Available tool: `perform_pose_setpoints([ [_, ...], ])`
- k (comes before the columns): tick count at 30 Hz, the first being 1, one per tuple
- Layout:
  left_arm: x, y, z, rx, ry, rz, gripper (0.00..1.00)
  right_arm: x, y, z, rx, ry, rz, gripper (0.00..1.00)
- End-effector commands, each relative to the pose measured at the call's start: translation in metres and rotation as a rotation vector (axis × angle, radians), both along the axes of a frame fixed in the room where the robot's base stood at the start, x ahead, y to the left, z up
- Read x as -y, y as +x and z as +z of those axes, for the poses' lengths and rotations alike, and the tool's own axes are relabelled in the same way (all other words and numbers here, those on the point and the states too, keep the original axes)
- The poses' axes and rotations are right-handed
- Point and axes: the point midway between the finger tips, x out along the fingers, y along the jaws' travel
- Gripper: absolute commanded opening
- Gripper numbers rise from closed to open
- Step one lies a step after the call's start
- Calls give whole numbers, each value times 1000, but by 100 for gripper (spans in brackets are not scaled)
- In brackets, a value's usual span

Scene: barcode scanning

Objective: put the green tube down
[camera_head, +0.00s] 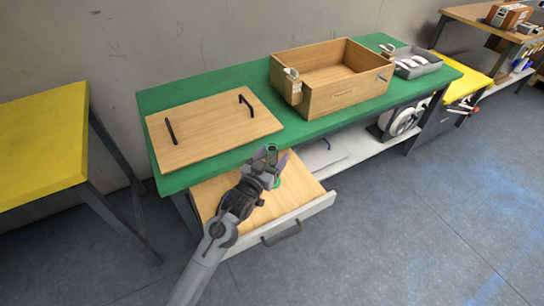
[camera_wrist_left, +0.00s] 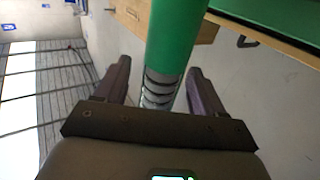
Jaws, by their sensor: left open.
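My left gripper (camera_head: 269,160) is over the open drawer under the green table. Its jaws are open, with the two fingers standing apart in the left wrist view (camera_wrist_left: 160,88). The green tube (camera_wrist_left: 176,38) shows large between the fingers there, with a ribbed grey section at its near end. Gaps show between the tube and both fingers. In the head view the tube is mostly hidden by the gripper; a green part (camera_head: 277,183) shows beside it. I cannot tell whether the tube rests on the drawer floor. My right gripper is not in view.
The drawer (camera_head: 300,179) is pulled out, with bare wooden floor to the right. A wooden board with two black handles (camera_head: 205,132) and an open wooden box (camera_head: 345,98) lie on the green table (camera_head: 230,80). A grey tray (camera_head: 425,68) stands at the right.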

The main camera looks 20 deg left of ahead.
Motion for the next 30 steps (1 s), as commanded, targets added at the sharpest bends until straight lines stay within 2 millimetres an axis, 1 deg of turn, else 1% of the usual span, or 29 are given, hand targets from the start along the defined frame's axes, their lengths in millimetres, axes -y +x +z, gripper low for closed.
perform_pose_setpoints([
  [5, 0, 0, 4, 1, 0, 0, 69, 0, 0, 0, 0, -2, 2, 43],
  [8, -1, -9, 3, -3, 0, 0, 69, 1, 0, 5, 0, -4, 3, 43],
  [11, -3, -22, 4, -3, 1, 0, 69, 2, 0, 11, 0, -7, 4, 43],
  [21, -11, -83, 4, -3, 0, 0, 69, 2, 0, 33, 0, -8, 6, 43],
  [25, -13, -100, 4, -3, 0, 0, 69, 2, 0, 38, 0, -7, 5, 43],
  [30, -15, -114, 4, 0, 0, 0, 69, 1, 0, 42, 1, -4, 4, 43],
])
